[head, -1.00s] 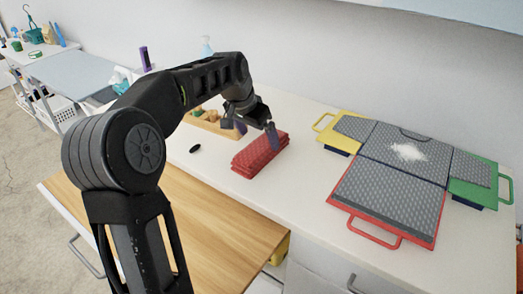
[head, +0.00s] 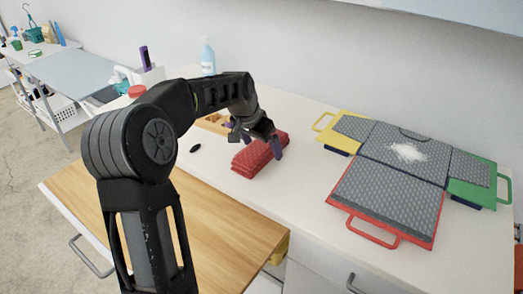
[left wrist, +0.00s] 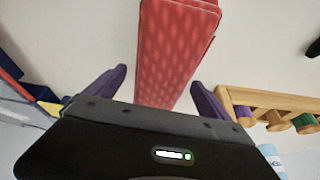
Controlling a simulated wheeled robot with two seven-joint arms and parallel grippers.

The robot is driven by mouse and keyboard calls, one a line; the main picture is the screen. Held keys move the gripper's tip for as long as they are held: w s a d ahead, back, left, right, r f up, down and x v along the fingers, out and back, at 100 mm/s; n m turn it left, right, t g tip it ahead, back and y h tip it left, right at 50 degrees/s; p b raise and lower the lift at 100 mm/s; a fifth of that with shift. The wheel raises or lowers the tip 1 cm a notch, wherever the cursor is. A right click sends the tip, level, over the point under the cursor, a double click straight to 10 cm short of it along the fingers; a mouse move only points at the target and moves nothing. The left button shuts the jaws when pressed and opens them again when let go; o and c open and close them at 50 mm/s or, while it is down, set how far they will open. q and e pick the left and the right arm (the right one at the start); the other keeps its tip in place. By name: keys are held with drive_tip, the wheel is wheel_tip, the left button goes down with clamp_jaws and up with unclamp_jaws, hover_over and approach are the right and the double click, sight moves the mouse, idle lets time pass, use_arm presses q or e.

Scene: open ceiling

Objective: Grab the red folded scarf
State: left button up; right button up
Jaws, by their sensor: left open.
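The red folded scarf (head: 255,158) lies as a neat layered stack on the white counter in the head view. In the left wrist view the scarf (left wrist: 177,45) runs from the top edge down between my fingers. My left gripper (head: 262,147) is over the far end of the scarf, with a purple finger at its right side. In the left wrist view my left gripper (left wrist: 160,90) is open, its two purple fingers on either side of the scarf with gaps. The scarf's near end is hidden behind the gripper body there. My right gripper is not in view.
Grey textured panels with a red-handled board (head: 382,204), yellow board (head: 336,137) and green board (head: 485,192) lie to the right, white powder on top. A small black oval (head: 195,148) lies left of the scarf.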

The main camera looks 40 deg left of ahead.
sight(261, 144)
use_arm(q)
drive_tip(key=shift+c, duration=0.5)
drive_tip(key=c, duration=1.5)
drive_tip(key=shift+r, duration=0.1)
wheel_tip(261, 144, up, 10)
drive_tip(key=shift+f, duration=0.1)
